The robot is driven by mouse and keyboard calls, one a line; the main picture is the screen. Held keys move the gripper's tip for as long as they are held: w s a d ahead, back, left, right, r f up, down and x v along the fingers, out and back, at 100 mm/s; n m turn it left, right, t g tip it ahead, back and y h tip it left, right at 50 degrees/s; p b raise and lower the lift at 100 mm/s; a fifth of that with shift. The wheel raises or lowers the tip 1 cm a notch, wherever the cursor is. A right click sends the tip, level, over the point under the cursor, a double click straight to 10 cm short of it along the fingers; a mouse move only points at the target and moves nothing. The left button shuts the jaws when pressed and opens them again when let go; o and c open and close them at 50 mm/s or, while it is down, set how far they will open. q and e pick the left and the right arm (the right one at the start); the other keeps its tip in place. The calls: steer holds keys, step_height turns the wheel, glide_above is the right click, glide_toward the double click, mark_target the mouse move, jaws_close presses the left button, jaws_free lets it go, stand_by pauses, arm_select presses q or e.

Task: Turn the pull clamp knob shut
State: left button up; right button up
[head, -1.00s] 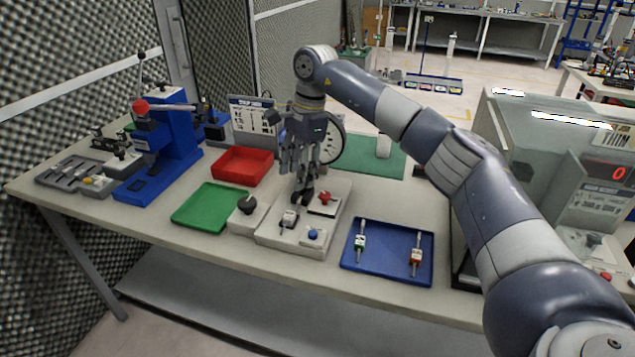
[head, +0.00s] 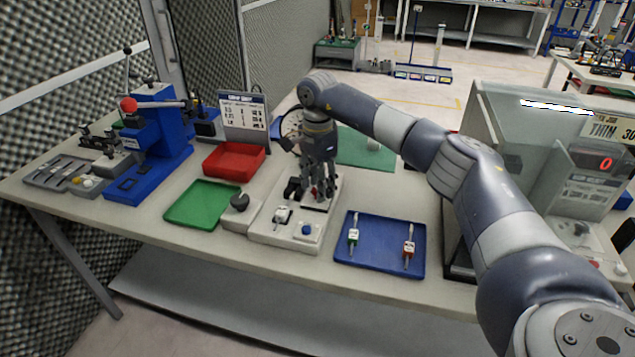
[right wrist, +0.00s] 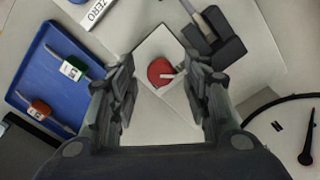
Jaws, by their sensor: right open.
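A red round knob (right wrist: 160,72) with a pale pointer bar sits on a white square plate (right wrist: 150,45) in the right wrist view; I take it to be the pull clamp knob. In the head view it is mostly hidden behind fingers. It is part of a light grey fixture block (head: 268,236) at the table's middle, which also bears a blue knob (head: 306,230) and a small white-and-dark part (head: 282,214). My right gripper (head: 319,193) is over the red knob, fingers pointing down. In the wrist view its open fingers stand either side of the knob, apparently not touching it.
A dark block (right wrist: 222,42) stands close beside the knob. A blue tray (head: 380,256) with two small tools lies to the right.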

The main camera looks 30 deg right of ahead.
steer(key=shift+f, duration=0.15)
jaws_close()
steer(key=shift+m, duration=0.3)
steer(key=m+p, duration=0.1)
steer(key=m, duration=0.1)
steer(key=shift+m, duration=0.4)
steer(key=m+p, duration=0.1)
steer(key=m, duration=0.4)
steer(key=shift+p, duration=0.35)
steer(key=m+p, duration=0.1)
steer(key=m, duration=0.3)
steer(key=shift+m, duration=0.4)
steer(key=m+p, duration=0.1)
steer(key=m, duration=0.3)
steer(key=shift+m, duration=0.3)
